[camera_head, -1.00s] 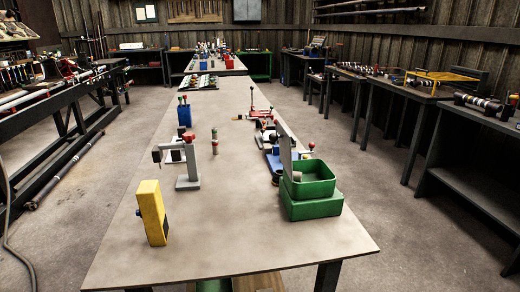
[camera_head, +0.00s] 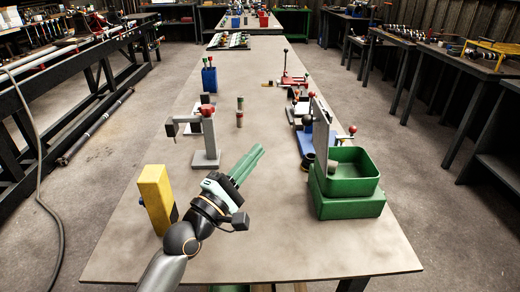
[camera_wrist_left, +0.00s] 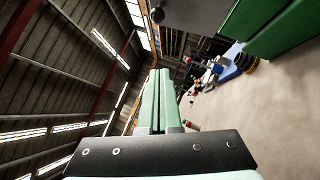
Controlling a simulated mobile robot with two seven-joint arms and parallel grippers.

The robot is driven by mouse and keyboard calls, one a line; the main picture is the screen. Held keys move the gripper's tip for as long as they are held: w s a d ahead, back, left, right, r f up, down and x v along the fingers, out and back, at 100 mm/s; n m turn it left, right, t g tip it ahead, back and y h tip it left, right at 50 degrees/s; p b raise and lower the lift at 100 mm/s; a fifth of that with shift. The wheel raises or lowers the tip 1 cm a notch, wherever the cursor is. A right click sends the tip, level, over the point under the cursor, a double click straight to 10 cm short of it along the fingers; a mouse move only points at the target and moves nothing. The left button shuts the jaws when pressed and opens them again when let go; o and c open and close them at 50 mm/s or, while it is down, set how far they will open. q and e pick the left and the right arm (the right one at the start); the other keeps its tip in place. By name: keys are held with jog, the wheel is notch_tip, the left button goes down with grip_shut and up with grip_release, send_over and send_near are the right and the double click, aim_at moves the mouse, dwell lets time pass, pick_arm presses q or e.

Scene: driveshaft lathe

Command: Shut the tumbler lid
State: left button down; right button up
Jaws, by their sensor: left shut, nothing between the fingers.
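The green tumbler (camera_head: 348,204) stands at the right side of the near table, with its open tub on top. Its grey lid (camera_head: 321,136) stands up nearly vertical at the tub's left edge, so the tumbler is open. My left gripper (camera_head: 252,158) has green fingers, shut and empty, pointing up and right over the table, apart from and left of the tumbler. In the left wrist view the shut fingers (camera_wrist_left: 157,98) show in the middle, with part of the green tumbler (camera_wrist_left: 286,22) at the upper right. My right gripper is out of view.
A yellow block (camera_head: 154,199) stands beside my left arm. A grey stand with a red knob (camera_head: 207,140) is behind the gripper. Small red and blue devices (camera_head: 304,140) lie just behind the tumbler. The table between stand and tumbler is mostly clear.

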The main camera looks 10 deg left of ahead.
pick_arm(q)
jog(key=w+d+r, duration=0.3)
jog(key=w+d, duration=0.2)
jog(key=d, duration=0.1)
jog(key=shift+w+d+r+p, duration=0.3)
jog(key=shift+w+r, duration=0.1)
